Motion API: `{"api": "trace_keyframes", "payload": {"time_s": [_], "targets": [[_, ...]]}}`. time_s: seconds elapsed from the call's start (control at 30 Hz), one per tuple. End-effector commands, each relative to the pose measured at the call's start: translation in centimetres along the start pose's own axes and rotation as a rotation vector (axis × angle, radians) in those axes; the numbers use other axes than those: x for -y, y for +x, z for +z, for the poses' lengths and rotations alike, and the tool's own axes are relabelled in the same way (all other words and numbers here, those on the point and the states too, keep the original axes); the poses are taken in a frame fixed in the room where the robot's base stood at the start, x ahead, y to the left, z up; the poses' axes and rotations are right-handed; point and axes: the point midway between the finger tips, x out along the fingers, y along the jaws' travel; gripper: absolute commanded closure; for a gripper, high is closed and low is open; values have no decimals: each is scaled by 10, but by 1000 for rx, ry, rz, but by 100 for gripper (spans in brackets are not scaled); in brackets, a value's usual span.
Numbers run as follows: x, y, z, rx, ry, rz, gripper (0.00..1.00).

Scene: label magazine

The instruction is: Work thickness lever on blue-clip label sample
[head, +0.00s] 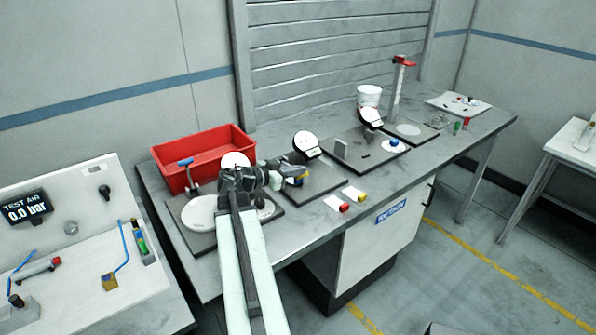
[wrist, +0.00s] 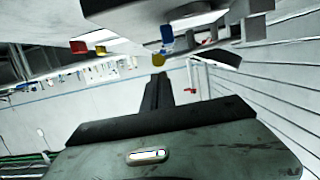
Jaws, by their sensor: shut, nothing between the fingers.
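A thickness gauge with a round white dial (head: 305,144) stands on a grey plate in the middle of the bench. My gripper (head: 296,173) reaches in front of it from the left, shut and empty; its dark fingers (wrist: 158,82) also show in the wrist view. A blue clip (wrist: 167,36) appears just beyond the fingertips, beside a pale label at the gauge. The gripper partly hides the gauge's lower part in the head view.
Labels with a red clip (head: 344,208) and a yellow clip (head: 361,197) lie at the bench's front edge. A red bin (head: 205,158) stands at the back left. A second dial (head: 371,117) and a red-topped stand (head: 398,85) are further right.

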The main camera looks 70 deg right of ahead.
Motion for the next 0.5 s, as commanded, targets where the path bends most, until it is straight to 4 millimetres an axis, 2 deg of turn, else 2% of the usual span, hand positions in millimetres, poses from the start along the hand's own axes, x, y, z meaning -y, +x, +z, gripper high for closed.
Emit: {"api": "trace_keyframes", "payload": {"time_s": [0.2,0.27,0.4,0.5], "targets": [[-5,-15,-49,0,-1,-3,100],[-5,-33,-39,0,-2,-7,100],[-7,-69,-38,0,-2,-4,100],[-8,-88,-37,0,-1,-2,100]]}}
